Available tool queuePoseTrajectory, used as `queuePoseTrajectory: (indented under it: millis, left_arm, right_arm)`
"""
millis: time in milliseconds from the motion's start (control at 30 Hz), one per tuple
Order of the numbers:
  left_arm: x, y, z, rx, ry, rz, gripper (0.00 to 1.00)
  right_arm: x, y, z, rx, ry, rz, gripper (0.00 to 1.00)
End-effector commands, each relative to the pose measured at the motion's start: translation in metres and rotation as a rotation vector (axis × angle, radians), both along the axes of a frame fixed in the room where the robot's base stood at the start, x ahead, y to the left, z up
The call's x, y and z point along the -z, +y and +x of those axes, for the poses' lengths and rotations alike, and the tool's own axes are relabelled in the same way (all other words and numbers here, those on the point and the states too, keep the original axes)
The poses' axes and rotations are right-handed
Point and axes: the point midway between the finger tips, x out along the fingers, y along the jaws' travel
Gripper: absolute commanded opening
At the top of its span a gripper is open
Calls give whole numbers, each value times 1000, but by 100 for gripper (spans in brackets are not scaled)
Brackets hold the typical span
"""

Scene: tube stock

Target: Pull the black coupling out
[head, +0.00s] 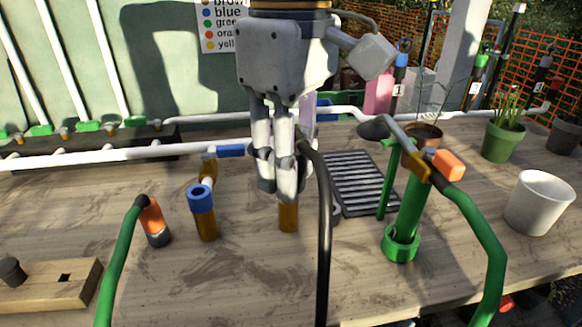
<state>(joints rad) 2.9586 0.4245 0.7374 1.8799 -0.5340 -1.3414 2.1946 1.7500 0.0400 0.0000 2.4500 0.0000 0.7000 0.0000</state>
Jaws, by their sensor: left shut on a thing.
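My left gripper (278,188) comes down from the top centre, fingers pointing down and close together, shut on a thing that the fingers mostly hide. A black hose (324,240) arches up from the bottom edge and its upper end goes in at the fingers. The black coupling itself is hidden there. A brown-orange stub (288,219) shows just below the fingertips; whether it touches what I hold cannot be told. My right gripper is not in view.
A blue coupling (201,197) on a brown stub and an orange coupling (152,217) with a green hose stand at left. A white pipe (110,155) crosses behind. A white pot (540,202) is far right.

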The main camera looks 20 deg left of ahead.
Motion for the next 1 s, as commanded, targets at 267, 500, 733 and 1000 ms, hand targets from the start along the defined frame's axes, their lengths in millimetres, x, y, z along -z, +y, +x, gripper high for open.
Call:
queuePoseTrajectory:
  millis: [267, 500, 733, 1000]
  left_arm:
    - [-19, 0, 0, -1, -2, -1, 1]
    - [-33, 0, 0, -1, -1, -1, 1]
    - [-35, 0, 0, 0, 0, -1, 1]
    - [-35, 0, 0, 0, 0, -1, 1]
  right_arm:
    - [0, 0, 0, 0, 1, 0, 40]
    - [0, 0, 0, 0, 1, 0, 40]
    - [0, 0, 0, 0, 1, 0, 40]
    - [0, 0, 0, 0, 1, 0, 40]
